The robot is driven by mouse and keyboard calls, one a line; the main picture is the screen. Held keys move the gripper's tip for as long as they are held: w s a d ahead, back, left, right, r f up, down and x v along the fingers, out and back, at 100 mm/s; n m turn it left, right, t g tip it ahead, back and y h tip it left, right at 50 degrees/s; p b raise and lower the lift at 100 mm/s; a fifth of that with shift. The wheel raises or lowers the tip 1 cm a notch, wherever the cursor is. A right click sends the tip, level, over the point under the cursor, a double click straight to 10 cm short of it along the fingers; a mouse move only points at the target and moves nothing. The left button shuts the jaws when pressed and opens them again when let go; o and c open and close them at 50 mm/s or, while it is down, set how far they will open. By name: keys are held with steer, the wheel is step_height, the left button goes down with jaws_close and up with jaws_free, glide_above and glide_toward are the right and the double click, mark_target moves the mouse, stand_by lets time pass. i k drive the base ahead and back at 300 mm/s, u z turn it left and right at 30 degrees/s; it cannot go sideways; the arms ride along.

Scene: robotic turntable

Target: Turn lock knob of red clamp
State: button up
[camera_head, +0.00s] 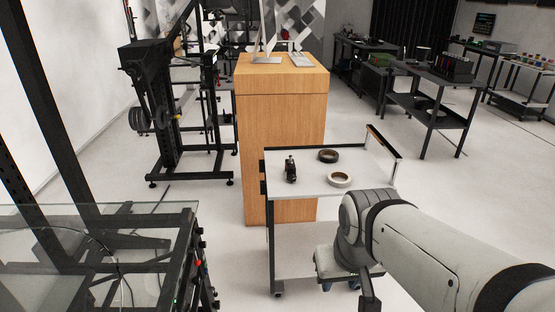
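I cannot make out a red clamp or its lock knob in the head view. Small red spots (198,263) show on the dark frame edge of the glass-topped table at the lower left, too small to identify. My pale grey arm reaches in from the lower right, with a rounded joint in front of the white cart. A dark part hangs below that joint, and I cannot tell what it is. My gripper cannot be made out.
The glass-topped table (130,218) fills the lower left. The white cart (310,181) carries a small black object (290,169), a black ring (328,156) and a pale ring (340,179). A wooden cabinet (282,115) stands behind. Floor between table and cart is open.

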mark_target(293, 178)
steer(key=i, duration=0.95)
steer(key=z, duration=0.05)
